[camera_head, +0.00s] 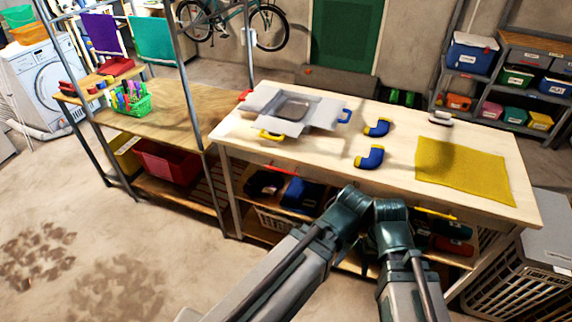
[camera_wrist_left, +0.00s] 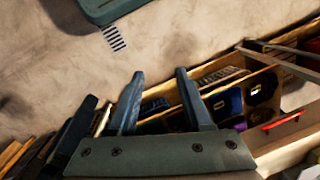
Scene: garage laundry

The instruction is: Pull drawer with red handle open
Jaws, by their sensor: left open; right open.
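A grey unit (camera_head: 290,106) with drawers stands on the left part of the wooden table. A yellow handle (camera_head: 270,134) is at its front and a blue handle (camera_head: 345,115) at its right. A small red handle (camera_head: 244,96) shows at its left side, partly hidden. My left gripper (camera_wrist_left: 158,88) is open and empty in the left wrist view, pointing toward wooden shelving. My right gripper (camera_head: 366,260) is low in front of the table, mostly hidden by my arms. Both are apart from the grey unit.
The table (camera_head: 375,108) also holds two blue-and-yellow elbow pieces (camera_head: 370,157) and a yellow cloth (camera_head: 464,171). A red bar (camera_head: 281,169) shows below the table edge and in the left wrist view (camera_wrist_left: 283,121).

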